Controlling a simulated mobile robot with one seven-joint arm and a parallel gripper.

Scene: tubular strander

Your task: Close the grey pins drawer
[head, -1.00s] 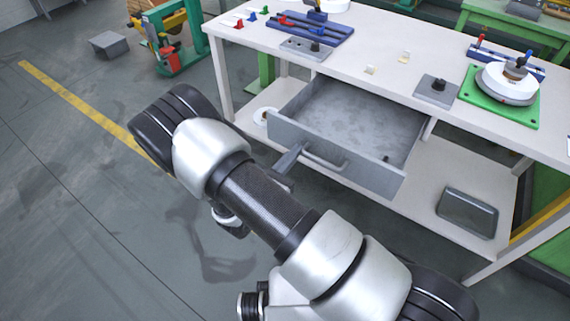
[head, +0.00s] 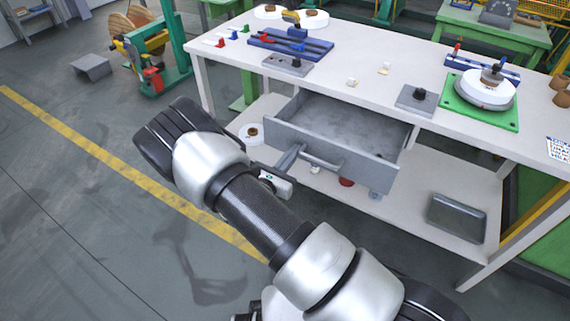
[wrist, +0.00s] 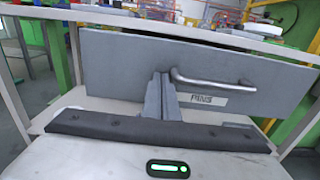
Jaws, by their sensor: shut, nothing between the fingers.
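The grey pins drawer (head: 329,155) stands pulled out under the white workbench, its inside partly visible in the head view. In the wrist view its front panel (wrist: 120,70) fills the middle, with a bar handle (wrist: 212,80) and a label reading PINS. My gripper (head: 297,148) is shut and empty, with its fingertips at the drawer front, just left of the handle. In the wrist view the shut fingers (wrist: 163,84) overlap the panel beside the handle's left end; whether they touch it I cannot tell.
The white workbench (head: 350,62) holds a blue rack (head: 290,45), a grey block (head: 416,99) and a green plate (head: 481,111) with a white spool. A grey tray (head: 457,217) lies on the lower shelf. The floor to the left is mostly clear.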

